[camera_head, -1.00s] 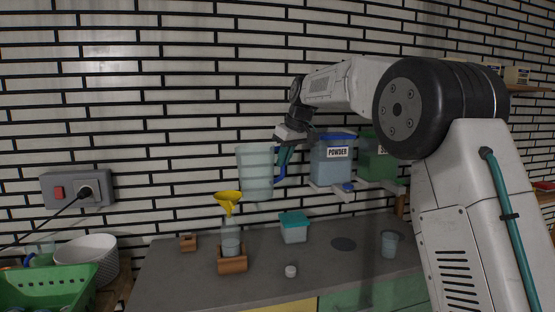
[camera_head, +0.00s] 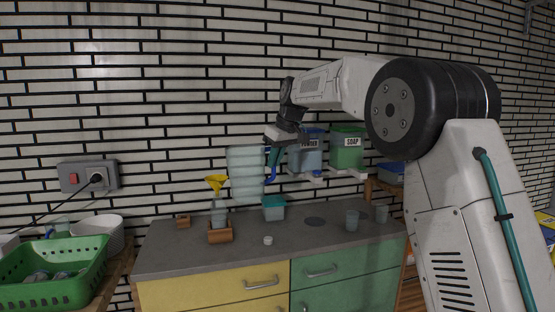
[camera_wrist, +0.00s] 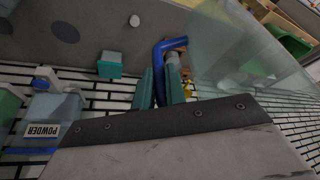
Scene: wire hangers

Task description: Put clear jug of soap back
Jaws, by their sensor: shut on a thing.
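The clear jug (camera_head: 246,178) hangs upright in the air in front of the tiled wall, above the counter. Its blue handle (camera_head: 272,166) is on its right side. My gripper (camera_head: 274,150) is shut on that handle. In the wrist view, the teal fingers of my gripper (camera_wrist: 160,82) are on both sides of the blue handle (camera_wrist: 160,58), and the see-through jug wall (camera_wrist: 245,40) fills the upper right. The jug looks empty, though its contents are hard to tell.
A teal-lidded box (camera_head: 273,210) and cups (camera_head: 352,221) are on the counter (camera_head: 175,258). POWDER (camera_head: 306,158) and SOAP (camera_head: 346,155) containers sit on a wall shelf.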

